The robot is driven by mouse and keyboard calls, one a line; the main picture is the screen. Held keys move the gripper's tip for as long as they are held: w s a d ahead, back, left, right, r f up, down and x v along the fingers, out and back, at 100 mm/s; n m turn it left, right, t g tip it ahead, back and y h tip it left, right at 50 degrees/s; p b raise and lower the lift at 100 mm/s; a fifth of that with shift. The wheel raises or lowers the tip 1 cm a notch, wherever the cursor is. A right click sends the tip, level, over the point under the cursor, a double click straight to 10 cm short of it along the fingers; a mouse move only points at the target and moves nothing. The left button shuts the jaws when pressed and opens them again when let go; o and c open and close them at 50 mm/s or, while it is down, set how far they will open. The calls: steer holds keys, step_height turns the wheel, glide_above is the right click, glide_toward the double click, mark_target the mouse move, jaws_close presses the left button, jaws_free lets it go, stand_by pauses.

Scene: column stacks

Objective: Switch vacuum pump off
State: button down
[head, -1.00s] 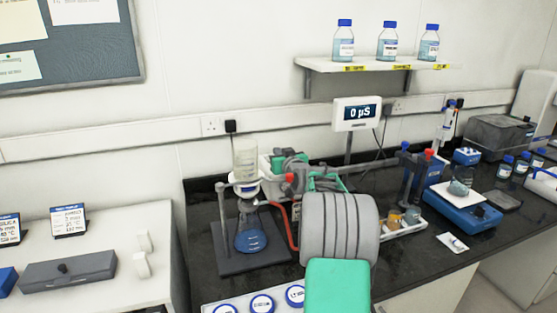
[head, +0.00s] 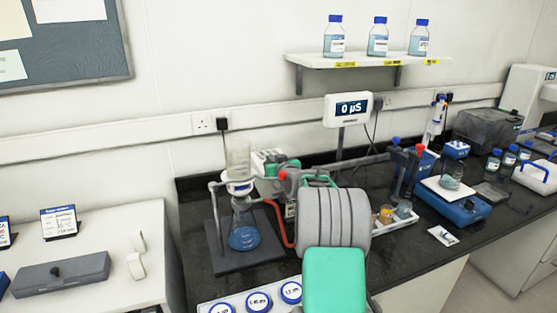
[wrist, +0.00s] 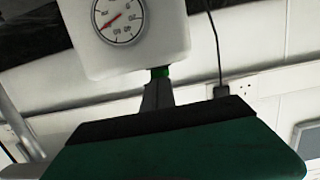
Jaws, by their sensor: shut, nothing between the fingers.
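The vacuum pump appears to be the white unit (head: 259,160) behind the filter flask in the head view, largely hidden by my arm. A red hose (head: 284,228) runs from the flask towards it. In the wrist view a white housing (wrist: 172,42) with a round gauge (wrist: 120,18) fills the top; its needle is red. My gripper (wrist: 159,84) is shut and empty, its narrow fingers pointing up at the housing's lower edge. A green piece shows at the tip, and I cannot tell whether it touches. No switch can be made out. In the head view my fingers cannot be clearly separated from the pump.
The flask (head: 244,238) with blue liquid stands on a dark base left of my arm. A display reading 0 µS (head: 348,109) stands behind. A tray of small beakers (head: 398,222) and a blue balance (head: 462,212) are to the right. Round blue-labelled lids (head: 258,303) lie in front.

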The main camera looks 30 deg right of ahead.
steer(key=shift+w+a+r, duration=0.15)
steer(key=shift+a, duration=0.15)
steer(key=r, duration=0.4)
steer(key=shift+d, duration=0.25)
steer(key=r+b+v, duration=0.1)
steer(key=b+v, duration=0.1)
steer(key=v, duration=0.7)
steer(key=shift+r, duration=0.45)
steer(key=shift+r, duration=0.1)
